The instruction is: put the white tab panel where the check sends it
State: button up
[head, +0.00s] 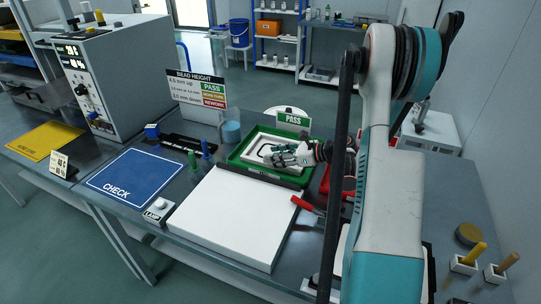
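A white panel (257,149) with a dark bead line lies in the green tray (237,152) by the PASS sign (293,119). My gripper (272,157) is low over that tray, at the panel, and covers part of it. I cannot tell whether the fingers are apart or closed on the panel, nor whether a tab shows. The blue CHECK mat (135,175) is bare. A bead height board (198,89) lists PASS, a middle yellowish line and REWORK. A yellow mat (45,140) lies at the far left. Something red (325,181), partly hidden by my arm, is right of the green tray.
A large white slab (235,215) fills the front middle. A red-handled tool (306,205) lies right of the slab. An oven-like box (105,75) stands left.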

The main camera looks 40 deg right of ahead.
jog(key=p+v, duration=0.2)
jog(key=v, duration=0.7)
jog(key=shift+p, duration=0.35)
dwell(0.8)
